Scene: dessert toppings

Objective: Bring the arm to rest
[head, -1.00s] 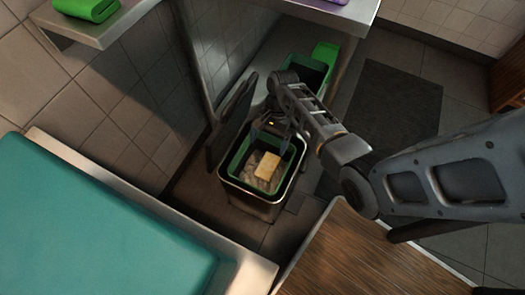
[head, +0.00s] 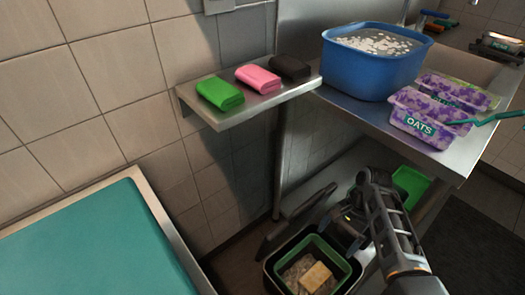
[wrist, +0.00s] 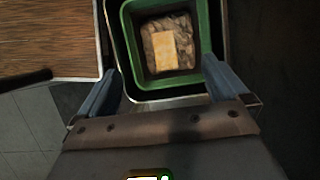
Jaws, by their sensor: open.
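My gripper (wrist: 160,88) is open and empty in the wrist view, its two blue-grey fingers spread wide. In the head view my arm reaches down at the lower right, and the gripper is over the far side of a bin (head: 351,284) with a green liner. The fingertips are hard to make out there. The bin's lid stands open at its left. A yellow block (head: 316,277) lies on the pale contents inside the bin, and it also shows in the wrist view (wrist: 163,52). The gripper does not touch the block.
A metal shelf (head: 222,122) holds green, pink and black packs. A steel counter (head: 420,150) bears a blue tub (head: 375,75) and purple oats packs (head: 420,125). A teal-topped surface (head: 90,250) lies at left. A green container (head: 410,185) stands behind my arm.

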